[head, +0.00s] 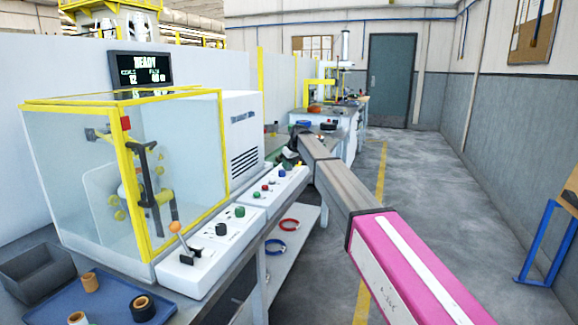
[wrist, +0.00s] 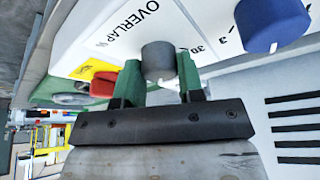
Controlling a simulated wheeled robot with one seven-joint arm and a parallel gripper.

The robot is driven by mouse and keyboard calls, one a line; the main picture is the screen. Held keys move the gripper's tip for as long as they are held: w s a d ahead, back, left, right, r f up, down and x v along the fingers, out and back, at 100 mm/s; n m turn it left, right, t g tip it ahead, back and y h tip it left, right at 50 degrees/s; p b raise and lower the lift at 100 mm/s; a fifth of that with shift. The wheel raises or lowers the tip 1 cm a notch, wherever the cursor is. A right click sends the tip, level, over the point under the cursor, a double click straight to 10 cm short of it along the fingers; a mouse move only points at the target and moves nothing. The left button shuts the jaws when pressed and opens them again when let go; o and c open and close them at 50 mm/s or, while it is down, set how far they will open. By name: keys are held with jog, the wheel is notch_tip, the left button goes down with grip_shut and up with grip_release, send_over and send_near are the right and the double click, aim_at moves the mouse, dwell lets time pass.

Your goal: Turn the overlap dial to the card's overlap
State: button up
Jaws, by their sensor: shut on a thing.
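The overlap dial (wrist: 158,55) is a grey round knob on a white panel in the wrist view, beside the printed word OVERLAP %. A scale number that looks like 30 shows to its right. My gripper (wrist: 159,80) has its two green fingers on either side of the dial and is shut on it. In the head view my gripper (head: 291,148) is at the far end of the control panel, and the dial cannot be made out there. I cannot make out the card or the dial's pointer.
In the head view, the yellow-framed wrapping machine (head: 150,170) stands left, with a READY display (head: 141,68) above. The floor (head: 420,190) at right is open.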

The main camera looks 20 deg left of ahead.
jog(key=n+g, duration=0.1)
jog(key=n, duration=0.2)
jog(key=n+g, duration=0.1)
jog(key=n, duration=0.2)
jog(key=shift+w+n+y, duration=0.15)
jog(key=shift+n+y, duration=0.15)
jog(key=shift+y, duration=0.1)
jog(key=shift+g, duration=0.3)
jog(key=o, duration=0.9)
jog(key=shift+d+r, duration=0.1)
jog(key=v, duration=1)
jog(key=shift+r, duration=0.3)
